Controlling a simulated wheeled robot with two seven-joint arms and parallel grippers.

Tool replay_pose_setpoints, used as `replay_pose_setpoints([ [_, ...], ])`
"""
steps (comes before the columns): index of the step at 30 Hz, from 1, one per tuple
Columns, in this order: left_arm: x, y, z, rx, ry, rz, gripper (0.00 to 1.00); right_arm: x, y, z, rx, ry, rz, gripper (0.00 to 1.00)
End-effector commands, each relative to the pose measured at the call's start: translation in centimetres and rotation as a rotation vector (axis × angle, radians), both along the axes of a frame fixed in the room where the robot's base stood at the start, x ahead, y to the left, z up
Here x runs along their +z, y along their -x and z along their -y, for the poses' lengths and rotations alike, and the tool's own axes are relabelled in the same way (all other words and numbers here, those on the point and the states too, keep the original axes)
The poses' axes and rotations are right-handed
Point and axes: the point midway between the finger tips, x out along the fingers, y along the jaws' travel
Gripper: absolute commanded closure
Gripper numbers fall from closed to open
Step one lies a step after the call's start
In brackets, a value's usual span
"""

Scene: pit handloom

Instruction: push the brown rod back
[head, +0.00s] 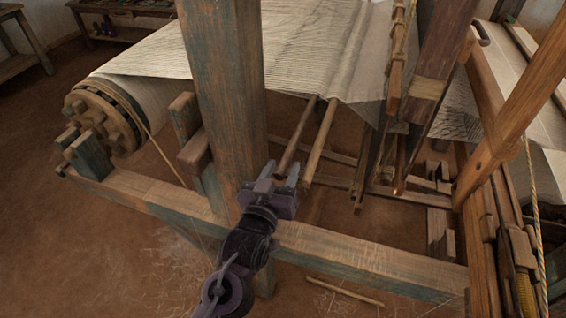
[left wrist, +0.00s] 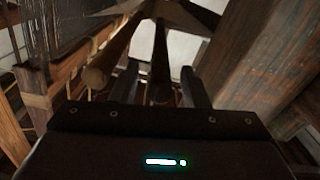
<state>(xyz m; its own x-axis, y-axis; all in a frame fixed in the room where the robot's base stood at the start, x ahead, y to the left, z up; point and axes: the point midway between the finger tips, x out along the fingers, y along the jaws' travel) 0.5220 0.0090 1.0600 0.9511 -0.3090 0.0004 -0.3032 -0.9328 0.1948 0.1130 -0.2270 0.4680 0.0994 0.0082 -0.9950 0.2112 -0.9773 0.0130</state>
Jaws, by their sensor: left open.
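The brown rod (head: 298,137) is the darker of two rods that slope down toward me from under the striped cloth. My left gripper (head: 281,173) is open at its near end, just right of the thick upright post. In the left wrist view the rod (left wrist: 160,50) runs away between the two open fingers (left wrist: 161,88). I cannot tell whether the fingers touch it. A lighter rod (head: 319,143) lies beside it on the right, outside the fingers; it also shows in the left wrist view (left wrist: 108,55). My right gripper is not in view.
The thick wooden post (head: 224,90) stands close left of my gripper. A long frame beam (head: 350,258) crosses below it. Striped cloth (head: 310,50) hangs above the rods. Dark hanging bars (head: 362,170) stand to the right. A loose stick (head: 345,292) lies on the floor.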

Motion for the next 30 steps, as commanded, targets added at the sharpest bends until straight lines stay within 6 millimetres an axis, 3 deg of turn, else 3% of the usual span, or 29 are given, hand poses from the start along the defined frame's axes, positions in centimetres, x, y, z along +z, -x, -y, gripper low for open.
replay_pose_setpoints([
  [4, 0.06, -1.14, 0.37, 0.000, 0.001, 0.000, 0.59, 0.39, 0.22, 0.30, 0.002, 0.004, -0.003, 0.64],
  [13, -0.03, -1.32, 0.44, 0.000, 0.000, 0.000, 0.60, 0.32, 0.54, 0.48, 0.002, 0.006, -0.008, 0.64],
  [22, -0.05, -1.30, 0.42, 0.000, 0.000, -0.001, 0.99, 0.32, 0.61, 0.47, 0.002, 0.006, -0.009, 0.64],
  [30, -0.07, -1.45, -0.02, 0.001, -0.002, -0.001, 1.00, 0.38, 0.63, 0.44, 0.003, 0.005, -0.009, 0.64],
])
